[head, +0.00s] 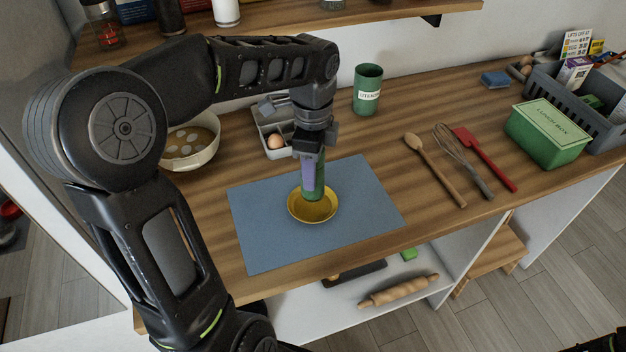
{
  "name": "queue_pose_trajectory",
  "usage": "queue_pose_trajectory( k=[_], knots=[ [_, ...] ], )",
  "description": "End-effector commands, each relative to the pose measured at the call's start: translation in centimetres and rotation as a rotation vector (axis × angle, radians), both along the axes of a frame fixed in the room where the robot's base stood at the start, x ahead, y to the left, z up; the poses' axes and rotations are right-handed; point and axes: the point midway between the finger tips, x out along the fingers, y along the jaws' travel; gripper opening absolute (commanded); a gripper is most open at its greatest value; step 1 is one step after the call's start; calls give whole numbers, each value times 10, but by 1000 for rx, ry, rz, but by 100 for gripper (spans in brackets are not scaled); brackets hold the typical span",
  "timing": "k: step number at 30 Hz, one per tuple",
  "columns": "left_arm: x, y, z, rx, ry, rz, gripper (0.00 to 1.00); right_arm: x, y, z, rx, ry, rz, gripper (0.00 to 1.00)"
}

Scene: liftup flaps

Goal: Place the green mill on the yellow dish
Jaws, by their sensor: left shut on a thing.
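The yellow dish (325,213) lies on a blue-grey placemat (270,245) on the wooden counter. The green mill (319,190) is upright over the dish, its lower part showing beside and below my gripper. My left gripper (309,178) points down and is shut on the mill. The mill's base appears to be in or just above the dish; I cannot tell whether it touches. The gripper hides much of the mill. My right gripper is not in view.
A pot (200,150) and a grey tray with an egg (275,141) stand behind. A green utensil holder (367,90) is at the back. A wooden spoon (440,175), whisk (470,165), red spatula (490,160) and lunch box (545,135) lie right. The placemat's right side is clear.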

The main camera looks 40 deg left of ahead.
Motion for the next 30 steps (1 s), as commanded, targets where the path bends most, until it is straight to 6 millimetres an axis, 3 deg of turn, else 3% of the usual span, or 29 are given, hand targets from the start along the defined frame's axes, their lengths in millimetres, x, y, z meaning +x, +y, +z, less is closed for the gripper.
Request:
queue_pose_trajectory(
  k=[9, 18, 29, 30],
  knots=[
    [0, 0, -3, 0, 1, 0, 0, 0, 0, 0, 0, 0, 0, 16],
    [0, 0, -37, 0, 1, -1, 0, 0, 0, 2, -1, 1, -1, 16],
    [0, 0, -41, -1, -1, 0, 0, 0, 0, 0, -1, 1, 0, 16],
    [0, 0, -42, -1, 0, 0, 44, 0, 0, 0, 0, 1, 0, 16]
  ],
)
